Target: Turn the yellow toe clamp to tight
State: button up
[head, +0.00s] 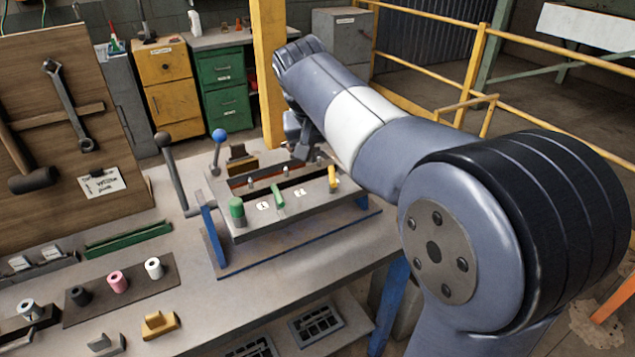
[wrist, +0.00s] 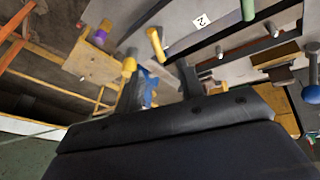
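The yellow toe clamp (head: 333,178) is a short bar at the right end of the fixture's grey top plate (head: 295,205), right of the label "2". In the wrist view the yellow clamp (wrist: 156,44) lies just beyond my fingertips, between their lines and apart from them. My gripper (wrist: 160,72) is open, with nothing visible between its two dark fingers. In the head view my gripper (head: 302,148) is partly hidden by my arm, above the back right of the fixture. A green clamp (head: 278,198) sits left of the label "2".
A blue-knobbed lever (head: 218,137) and a black-knobbed lever (head: 164,140) rise at the fixture's left. A green cylinder (head: 237,211) stands on its front left corner. Small spools and blocks lie front left on the bench. A yellow post (head: 268,70) stands behind.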

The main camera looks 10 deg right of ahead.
aim_at(331, 174)
jog(key=x, duration=1)
jog(key=shift+f, duration=0.1)
jog(key=shift+c, duration=0.4)
grip_shut()
